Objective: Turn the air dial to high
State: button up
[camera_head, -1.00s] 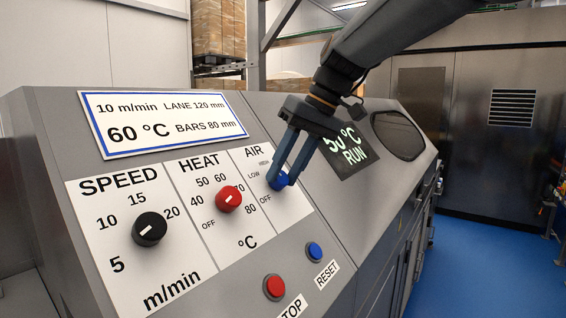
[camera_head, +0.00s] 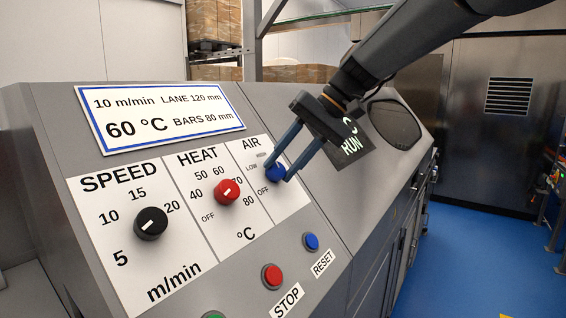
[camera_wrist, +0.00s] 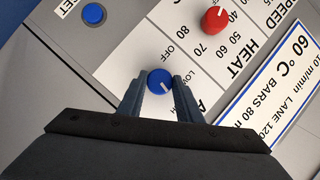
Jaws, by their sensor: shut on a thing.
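The blue air dial (camera_head: 275,173) sits on the white AIR panel (camera_head: 292,197), with OFF, LOW and HIGH marked around it. My gripper (camera_head: 278,175) is shut on the dial, with one finger on each side. In the wrist view the dial (camera_wrist: 159,82) lies between the fingertips of my gripper (camera_wrist: 158,82). Its white pointer line slants to the lower right there, a little below the direction of LOW. The HIGH label is hidden in the wrist view, so I cannot tell whether the pointer meets it.
The red heat dial (camera_head: 227,191) and black speed dial (camera_head: 151,223) are to the left. A blue RESET button (camera_head: 311,241) and red STOP button (camera_head: 272,276) are below. A sign (camera_head: 160,116) reads 60 °C.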

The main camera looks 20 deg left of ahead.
jog(key=o, duration=1)
jog(key=shift+o, duration=0.2)
jog(key=shift+w+d, duration=0.1)
jog(key=b+v, duration=0.2)
jog(key=v, duration=0.5)
jog(key=shift+d+r+b, duration=0.2)
jog(key=shift+r+b, duration=0.15)
